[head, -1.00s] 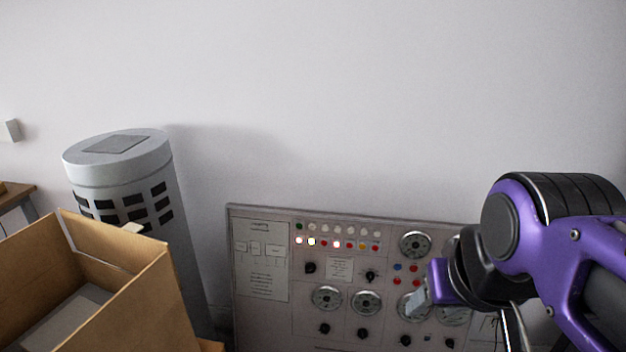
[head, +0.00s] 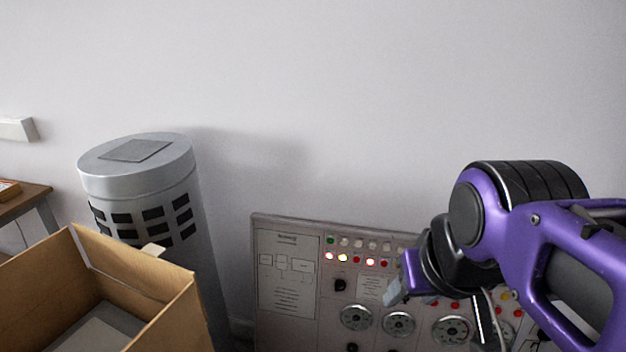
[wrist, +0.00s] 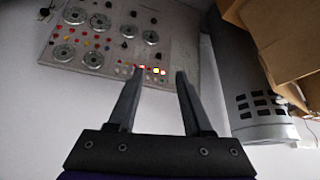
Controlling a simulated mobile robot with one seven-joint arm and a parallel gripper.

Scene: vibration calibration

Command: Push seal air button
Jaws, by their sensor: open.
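A grey control panel (head: 285,300) leans against the wall, low in the head view, with gauges, black knobs, labels and rows of small coloured buttons or lamps. Lit red and yellow ones (head: 342,258) show in its upper rows. I cannot tell which one is the seal air button, as the labels are too small to read. My gripper (head: 393,290) is in front of the panel's upper middle and hides part of it. In the wrist view my gripper (wrist: 154,75) is open and empty, its two fingers apart, with the panel (wrist: 105,35) beyond the tips, apparently not touching it.
An open cardboard box (head: 160,300) stands at the lower left. A tall grey cylinder (head: 140,180) with dark slots stands behind it, left of the panel. A wooden table (head: 20,205) is at the far left. The wall above the panel is bare.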

